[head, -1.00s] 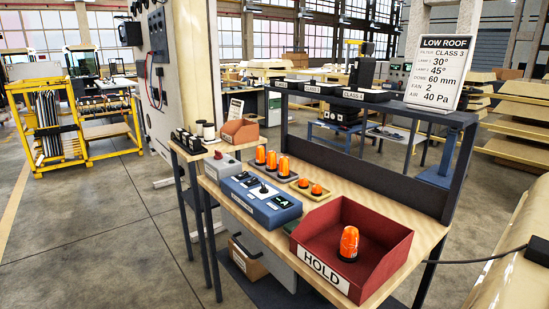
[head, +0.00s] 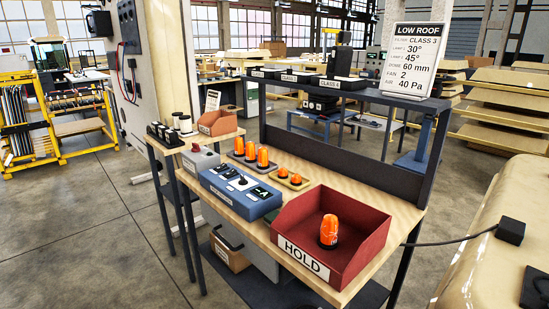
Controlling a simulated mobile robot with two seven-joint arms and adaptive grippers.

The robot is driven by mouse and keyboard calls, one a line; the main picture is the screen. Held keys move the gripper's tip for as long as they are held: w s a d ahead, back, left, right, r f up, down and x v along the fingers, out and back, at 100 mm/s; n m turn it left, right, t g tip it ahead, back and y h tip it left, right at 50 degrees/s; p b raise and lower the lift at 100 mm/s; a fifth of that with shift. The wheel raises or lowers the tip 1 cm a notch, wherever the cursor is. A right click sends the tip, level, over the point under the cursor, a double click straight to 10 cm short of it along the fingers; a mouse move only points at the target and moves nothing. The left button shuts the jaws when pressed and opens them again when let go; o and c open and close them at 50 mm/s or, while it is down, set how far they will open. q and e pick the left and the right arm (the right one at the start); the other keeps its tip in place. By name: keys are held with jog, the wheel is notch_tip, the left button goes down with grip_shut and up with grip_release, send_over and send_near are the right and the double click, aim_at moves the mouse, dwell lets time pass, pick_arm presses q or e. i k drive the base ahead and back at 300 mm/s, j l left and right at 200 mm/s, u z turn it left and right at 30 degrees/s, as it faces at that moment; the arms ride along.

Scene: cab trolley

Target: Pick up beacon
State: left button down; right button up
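One orange beacon (head: 329,231) stands upright inside the red HOLD bin (head: 374,238) at the front right of the wooden workbench (head: 258,232). Three taller orange beacons (head: 250,151) stand in a tray behind the blue control box. Two shorter orange beacons (head: 289,179) sit in a smaller tray (head: 305,184) to their right. Neither of my grippers is in view.
A blue control box (head: 240,190) and a grey box with a red button (head: 200,160) stand on the bench's left part. A rear shelf carries black trays and a LOW ROOF sign (head: 414,60). A cream rounded body (head: 490,215) with a cable borders the right. Floor is clear at left.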

aim_at(262, 153)
jog(key=i+j+z, duration=0.2)
jog(key=j+z, duration=0.25)
jog(key=i+j+z, duration=0.2)
jog(key=j, duration=0.15)
jog(key=i+j+z, duration=0.1)
jog(key=j, duration=0.4)
jog(key=j+z, duration=0.1)
jog(key=j, duration=0.4)
jog(key=i+j, duration=0.1)
jog(key=j, duration=0.4)
jog(key=i+j, duration=0.15)
jog(key=j, duration=0.35)
jog(key=i+j, duration=0.1)
jog(key=j, duration=0.4)
jog(key=i+j+z, duration=0.1)
jog(key=j, duration=0.4)
